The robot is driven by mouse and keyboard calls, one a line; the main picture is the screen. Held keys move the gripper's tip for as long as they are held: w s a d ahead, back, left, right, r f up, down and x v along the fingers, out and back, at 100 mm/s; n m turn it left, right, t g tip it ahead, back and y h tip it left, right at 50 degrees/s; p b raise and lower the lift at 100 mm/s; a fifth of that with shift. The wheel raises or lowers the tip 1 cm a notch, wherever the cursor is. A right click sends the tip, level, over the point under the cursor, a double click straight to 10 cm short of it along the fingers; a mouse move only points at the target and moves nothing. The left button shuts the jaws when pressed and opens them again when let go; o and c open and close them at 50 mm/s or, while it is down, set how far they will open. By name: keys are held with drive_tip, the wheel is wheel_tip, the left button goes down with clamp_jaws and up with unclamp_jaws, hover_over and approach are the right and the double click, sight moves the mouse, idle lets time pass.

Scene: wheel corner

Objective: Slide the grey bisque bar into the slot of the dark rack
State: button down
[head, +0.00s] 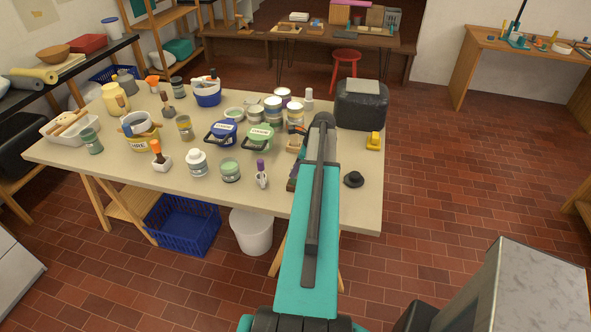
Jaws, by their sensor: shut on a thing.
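My arm (308,240) reaches up over the right part of the worktable and covers what lies behind it. My gripper is hidden behind the arm, so its jaws and anything in them do not show. I cannot make out the grey bisque bar. A dark piece (292,184) shows at the left edge of my arm near the table's front; it may be part of the dark rack, but its slot is not visible.
Right of my arm are a black bin-like block (361,108), a yellow tool (374,141) and a black knob-like thing (353,179).

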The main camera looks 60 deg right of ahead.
drive_tip(key=shift+f, duration=0.75)
drive_tip(key=c, duration=1.7)
unclamp_jaws()
drive_tip(key=shift+b, duration=0.3)
drive_tip(key=shift+b+v, duration=2.05)
drive_tip(key=shift+v, duration=4.85)
